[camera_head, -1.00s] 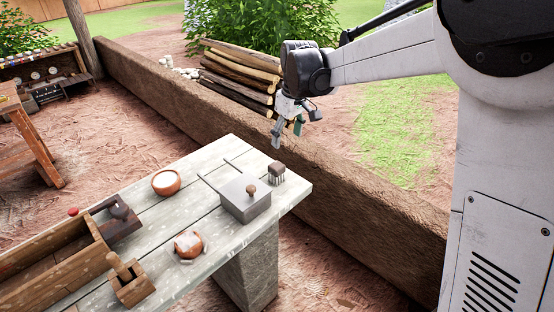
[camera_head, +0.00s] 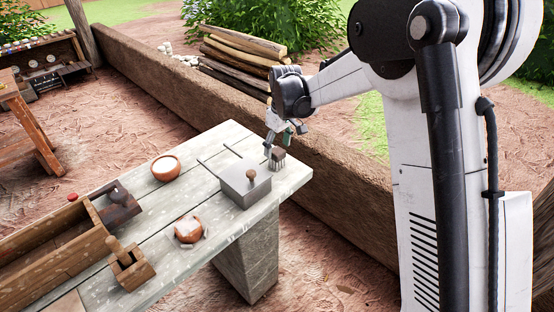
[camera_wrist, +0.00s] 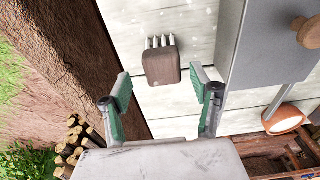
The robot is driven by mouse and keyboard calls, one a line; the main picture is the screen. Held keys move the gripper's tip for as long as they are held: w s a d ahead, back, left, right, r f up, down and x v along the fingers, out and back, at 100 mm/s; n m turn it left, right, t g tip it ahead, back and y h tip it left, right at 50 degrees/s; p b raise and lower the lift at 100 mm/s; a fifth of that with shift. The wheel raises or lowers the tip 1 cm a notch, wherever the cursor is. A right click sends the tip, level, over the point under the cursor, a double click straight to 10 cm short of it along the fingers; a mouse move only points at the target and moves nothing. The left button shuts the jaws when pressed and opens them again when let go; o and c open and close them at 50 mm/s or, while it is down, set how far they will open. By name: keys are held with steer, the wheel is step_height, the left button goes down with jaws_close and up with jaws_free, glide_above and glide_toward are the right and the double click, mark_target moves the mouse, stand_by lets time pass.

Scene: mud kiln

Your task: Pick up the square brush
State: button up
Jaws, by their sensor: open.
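The square brush (camera_head: 278,161) stands near the far right corner of the wooden table, with a brown block top and pale bristles below. In the wrist view the brush (camera_wrist: 161,66) lies ahead of my gripper, roughly centred between the fingers but beyond the tips. My gripper (camera_wrist: 166,88) is open and empty, with green-lined fingers spread wider than the brush. In the head view my gripper (camera_head: 271,148) hangs just above and beside the brush; whether they touch is hard to tell there.
A grey lidded box (camera_head: 245,184) with a wooden knob stands close beside the brush. Two clay bowls (camera_head: 166,168), a wooden tray (camera_head: 50,250) and a small wooden holder (camera_head: 130,268) are farther left on the table (camera_head: 215,215). A mud wall (camera_head: 340,170) runs behind the table.

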mark_target(276, 158)
steer(key=f, duration=0.5)
steer(key=shift+a+f, duration=0.15)
steer(key=shift+a, duration=0.05)
steer(key=shift+s, duration=0.1)
steer(key=c, duration=1.4)
step_height(276, 158, up, 10)
steer(key=shift+r, duration=0.1)
steer(key=o, duration=0.6)
steer(key=c, duration=0.3)
